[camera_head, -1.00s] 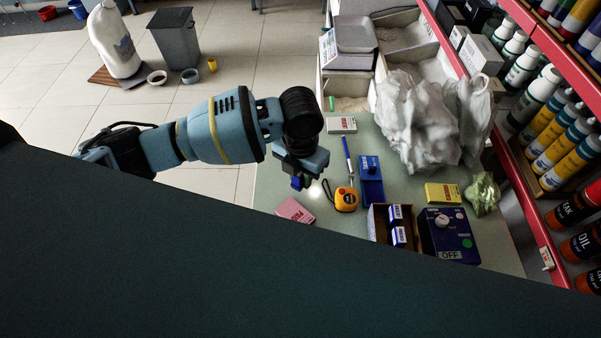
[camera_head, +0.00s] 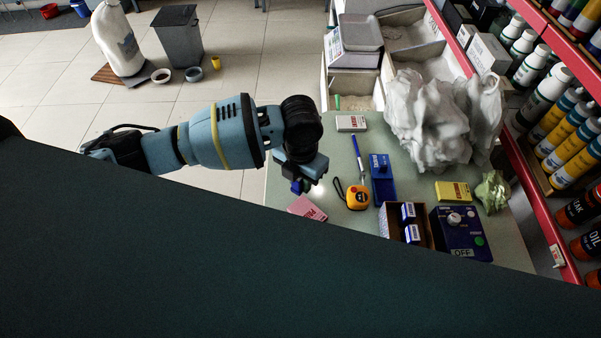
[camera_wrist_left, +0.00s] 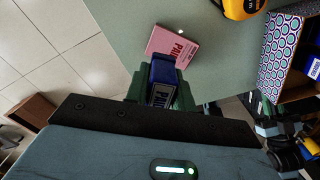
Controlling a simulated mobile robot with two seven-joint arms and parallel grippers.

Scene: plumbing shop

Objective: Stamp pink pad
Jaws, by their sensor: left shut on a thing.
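My left gripper (camera_head: 301,180) is shut on a blue stamp (camera_head: 296,187) and holds it near the table's left edge. The pink pad (camera_head: 307,208) lies on the table just below and right of the stamp in the head view. It also shows in the left wrist view (camera_wrist_left: 172,43), partly covered by the stamp. I cannot tell the exact gap between them. My right gripper is not in view.
A yellow tape measure (camera_head: 357,197), a blue stand (camera_head: 381,180), a box with blue-labelled stamps (camera_head: 388,222), a yellow pad (camera_head: 453,191) and a blue switch box (camera_head: 462,235) lie to the right. A white pad (camera_head: 351,123) and crumpled bag (camera_head: 430,120) are farther back.

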